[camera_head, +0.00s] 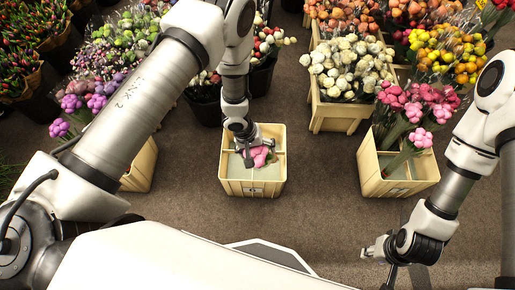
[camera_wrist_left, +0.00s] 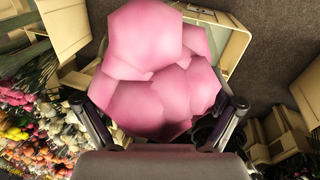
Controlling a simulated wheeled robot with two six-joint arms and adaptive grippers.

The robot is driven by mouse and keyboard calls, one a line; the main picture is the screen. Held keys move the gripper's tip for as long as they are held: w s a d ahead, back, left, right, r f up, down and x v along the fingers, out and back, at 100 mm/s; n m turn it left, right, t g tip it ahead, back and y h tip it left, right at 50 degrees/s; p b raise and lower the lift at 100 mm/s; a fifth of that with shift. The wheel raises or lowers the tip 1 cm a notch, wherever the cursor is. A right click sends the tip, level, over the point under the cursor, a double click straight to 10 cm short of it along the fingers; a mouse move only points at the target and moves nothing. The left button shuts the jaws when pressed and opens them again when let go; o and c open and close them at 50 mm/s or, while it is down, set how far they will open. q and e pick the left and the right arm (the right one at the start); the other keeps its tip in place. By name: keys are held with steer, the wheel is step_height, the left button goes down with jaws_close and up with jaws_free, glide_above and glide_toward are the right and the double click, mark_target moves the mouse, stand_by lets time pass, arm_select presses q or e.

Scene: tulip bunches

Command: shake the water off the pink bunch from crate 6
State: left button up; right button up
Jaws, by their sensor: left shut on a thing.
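The pink bunch (camera_head: 258,155) shows as a few pink heads inside the outline of a pale wooden crate (camera_head: 252,189) at the middle. My left gripper (camera_head: 248,147) is shut on it from above. In the left wrist view the large pink heads (camera_wrist_left: 155,80) fill the middle between the gripper's two fingers (camera_wrist_left: 165,122), and the stems are hidden. I cannot tell how high the bunch is above the crate's floor. My right gripper (camera_head: 378,262) is at the lower right, empty, its fingers apart. Crate numbers are too small to read.
A wooden crate (camera_head: 400,186) with other pink bunches (camera_head: 413,103) stands to the right. A crate of white flowers (camera_head: 345,68) is behind. Purple flowers (camera_head: 88,98) and another crate (camera_head: 140,168) are at left, partly behind my left arm. Bare floor (camera_head: 320,205) lies between the crates.

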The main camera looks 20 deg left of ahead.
mark_target(263, 156)
arm_select(q)
step_height(263, 156, up, 6)
steer(key=p, duration=0.6)
steer(key=shift+r, duration=0.25)
steer(key=shift+f, duration=0.1)
